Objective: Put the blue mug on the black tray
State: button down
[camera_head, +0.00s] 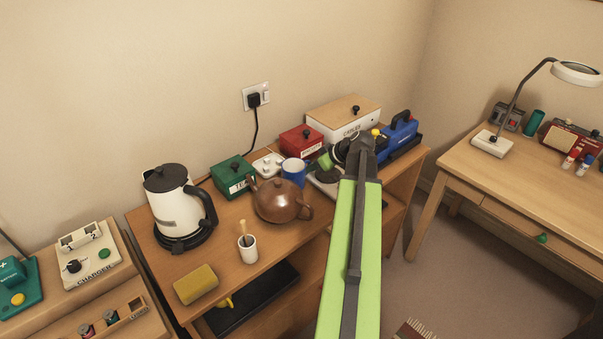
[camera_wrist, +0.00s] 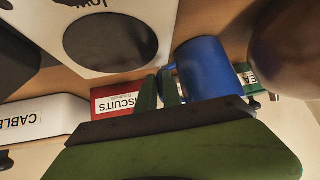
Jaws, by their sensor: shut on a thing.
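The blue mug (camera_head: 293,171) is upright behind the brown teapot on the wooden cabinet top. In the wrist view the blue mug (camera_wrist: 205,68) is beside my fingertips. My gripper (camera_head: 324,161) reaches in from the right. In the wrist view my gripper (camera_wrist: 159,88) has its dark green fingers shut on the mug at its handle side; the exact grip is small and partly hidden. I cannot tell whether the mug touches the cabinet top. The black tray (camera_head: 262,302) lies on the shelf below the top, partly hidden by the top's front edge.
The brown teapot (camera_head: 282,202) is close in front of the mug. A white appliance with a dark disc (camera_wrist: 110,42) is beside my gripper. A green box (camera_head: 233,177), red box (camera_head: 301,142) and kettle (camera_head: 172,205) stand nearby. A yellow sponge (camera_head: 195,284) lies near the front edge.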

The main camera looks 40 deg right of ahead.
jog(key=shift+r+p, duration=0.55)
jog(key=shift+r, duration=0.1)
notch_tip(320, 180, up, 4)
jog(key=p, duration=0.4)
jog(key=s+d+r+p, duration=0.5)
jog(key=s+d, duration=0.3)
jog(key=shift+s+r+p, duration=0.25)
jog(key=shift+r+p, duration=0.1)
jog(key=shift+p, duration=0.05)
jog(key=shift+s, duration=0.1)
